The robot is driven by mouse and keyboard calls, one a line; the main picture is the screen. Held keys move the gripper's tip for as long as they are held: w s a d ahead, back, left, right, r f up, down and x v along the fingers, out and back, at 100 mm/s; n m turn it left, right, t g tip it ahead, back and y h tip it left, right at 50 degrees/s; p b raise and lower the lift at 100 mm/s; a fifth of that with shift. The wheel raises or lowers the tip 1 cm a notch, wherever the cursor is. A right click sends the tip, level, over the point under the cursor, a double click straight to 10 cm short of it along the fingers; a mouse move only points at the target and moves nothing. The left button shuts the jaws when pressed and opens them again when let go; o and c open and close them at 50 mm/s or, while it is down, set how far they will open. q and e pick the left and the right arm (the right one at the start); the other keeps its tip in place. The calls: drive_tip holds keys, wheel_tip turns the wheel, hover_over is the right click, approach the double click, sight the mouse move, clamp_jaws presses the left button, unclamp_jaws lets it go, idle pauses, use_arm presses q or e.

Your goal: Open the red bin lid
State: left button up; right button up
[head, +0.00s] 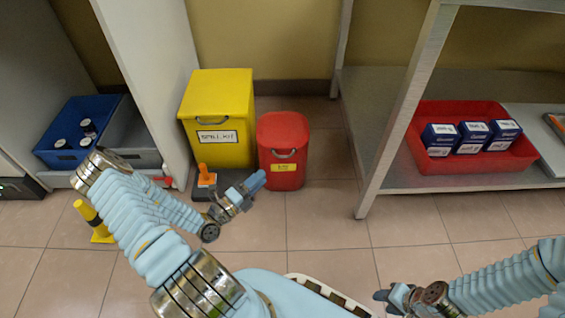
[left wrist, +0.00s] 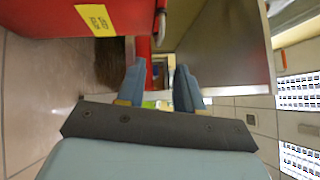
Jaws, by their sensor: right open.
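The red bin (head: 282,178) stands on the floor with its lid (head: 282,128) closed, a metal handle (head: 285,154) on its front and a yellow label below. In the left wrist view the bin (left wrist: 50,35) fills the upper left, sideways, with its handle (left wrist: 161,27) beyond the fingers. My left gripper (head: 256,183) is in front of the bin's lower left, apart from the handle. Its two fingers (left wrist: 159,82) are spread with nothing between them. My right gripper (head: 382,296) is open at the bottom, away from the bin; its fingertips are small in view.
A yellow spill kit bin (head: 217,105) stands left of the red bin. An orange-handled object (head: 206,178) is close to my left gripper. A metal shelf (head: 400,100) stands right, holding a red crate (head: 430,166) with boxes. Floor in front of the red bin is clear.

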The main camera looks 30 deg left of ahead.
use_arm(q)
drive_tip(key=b+x, duration=0.1)
drive_tip(key=x, duration=0.8)
drive_tip(key=shift+w, duration=0.45)
clamp_jaws()
